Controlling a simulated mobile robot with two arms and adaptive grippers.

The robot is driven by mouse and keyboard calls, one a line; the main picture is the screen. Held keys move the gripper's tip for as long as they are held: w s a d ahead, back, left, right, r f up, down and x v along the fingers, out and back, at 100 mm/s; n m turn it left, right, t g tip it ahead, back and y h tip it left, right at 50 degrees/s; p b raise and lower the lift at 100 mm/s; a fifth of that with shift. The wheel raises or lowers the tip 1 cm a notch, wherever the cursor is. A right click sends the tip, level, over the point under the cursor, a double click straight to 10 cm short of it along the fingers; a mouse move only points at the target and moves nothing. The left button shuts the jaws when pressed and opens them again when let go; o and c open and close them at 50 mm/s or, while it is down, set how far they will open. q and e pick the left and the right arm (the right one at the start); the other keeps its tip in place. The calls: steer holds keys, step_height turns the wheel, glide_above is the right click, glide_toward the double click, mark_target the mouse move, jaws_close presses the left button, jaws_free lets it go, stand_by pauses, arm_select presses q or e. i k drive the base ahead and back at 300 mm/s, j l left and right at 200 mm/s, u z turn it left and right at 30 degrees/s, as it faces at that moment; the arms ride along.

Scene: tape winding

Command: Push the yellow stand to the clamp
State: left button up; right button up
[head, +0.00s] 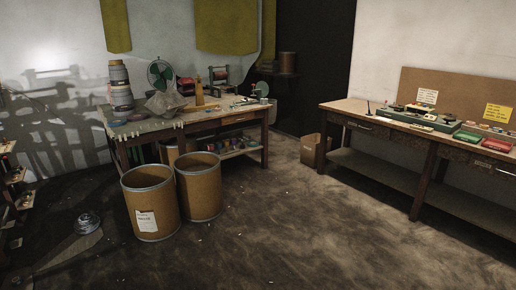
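Neither of my grippers is in view. I cannot clearly identify the yellow stand. A small upright yellow-orange thing (200,93) stands on the cluttered workbench (228,120) at the back, but it is too small to tell what it is. I cannot pick out a clamp. Small items crowd the bench's front edge and right end, too small to name surely.
Two brown drums (151,205) stand before the cluttered bench. A long bench (345,106) runs along the right wall, with a yellow sign (497,113). A cardboard box (312,151) sits between the benches. The middle floor (290,220) is mostly clear.

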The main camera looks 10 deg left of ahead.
mark_target(200, 105)
steer(key=i+j+u, duration=0.1)
steer(key=i+u, duration=0.2)
steer(key=i, duration=0.75)
steer(key=i+l+u, duration=0.15)
steer(key=i+u, duration=0.15)
steer(key=i, duration=2.6)
steer(key=i+z, duration=0.1)
steer(key=i, duration=0.25)
steer(key=i+j, duration=0.15)
steer(key=i, duration=0.15)
steer(key=z, duration=0.05)
